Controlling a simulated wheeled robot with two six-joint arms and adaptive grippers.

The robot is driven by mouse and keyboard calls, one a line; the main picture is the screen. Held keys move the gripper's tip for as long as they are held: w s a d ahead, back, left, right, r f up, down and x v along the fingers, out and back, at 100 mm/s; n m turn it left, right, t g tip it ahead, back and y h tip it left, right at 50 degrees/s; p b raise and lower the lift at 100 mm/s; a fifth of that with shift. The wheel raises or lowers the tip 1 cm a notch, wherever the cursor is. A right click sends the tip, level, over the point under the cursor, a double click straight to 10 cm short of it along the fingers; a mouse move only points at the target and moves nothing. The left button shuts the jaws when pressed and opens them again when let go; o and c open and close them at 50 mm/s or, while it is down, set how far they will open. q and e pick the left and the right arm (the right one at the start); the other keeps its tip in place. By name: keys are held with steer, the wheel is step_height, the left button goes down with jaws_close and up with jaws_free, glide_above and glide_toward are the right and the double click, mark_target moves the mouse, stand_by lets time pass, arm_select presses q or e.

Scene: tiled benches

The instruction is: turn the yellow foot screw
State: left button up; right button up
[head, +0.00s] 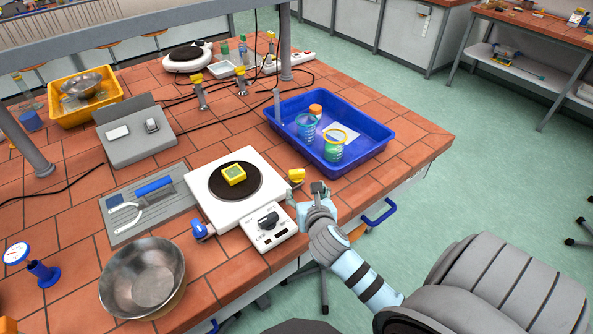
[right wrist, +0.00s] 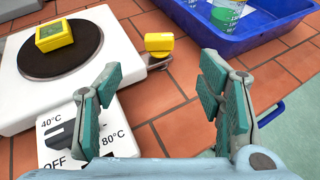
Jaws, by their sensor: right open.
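The yellow foot screw (head: 296,176) sticks out from the right side of the white hotplate (head: 207,205). It also shows in the right wrist view (right wrist: 158,43), ahead of my fingers. My right gripper (head: 314,192) is open beside the hotplate's front right corner. In the right wrist view its two green-padded fingers (right wrist: 163,95) are spread with only bench tiles between them, and the yellow screw lies beyond them, untouched. A blue foot screw (head: 201,230) is on the hotplate's front left. My left gripper is not in view.
A yellow square device (head: 234,174) sits on the hotplate's dark round plate. The control panel with a dial (head: 268,227) is close to my right gripper. A blue tray (head: 371,150) with beakers stands behind it. A metal bowl (head: 142,278) is at front left.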

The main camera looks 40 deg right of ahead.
mark_target(295, 172)
steer(key=b+x, duration=0.1)
steer(key=x, duration=1.3)
steer(key=shift+w, duration=0.25)
steer(key=shift+r, duration=0.1)
steer(key=c, duration=1.2)
steer(key=shift+o, duration=0.2)
steer(key=m+g+h+b, duration=0.3)
steer(key=m+h, duration=0.1)
steer(key=m+g+h+b, duration=0.1)
steer(key=m+g+b, duration=0.2)
steer(key=b, duration=0.3)
steer(key=m+g+h+b, duration=0.2)
steer(key=m+g+b, duration=0.2)
steer(key=b, duration=0.3)
steer(key=shift+g, duration=0.4)
steer(key=shift+m+g+b, duration=0.3)
steer(key=shift+m, duration=0.1)
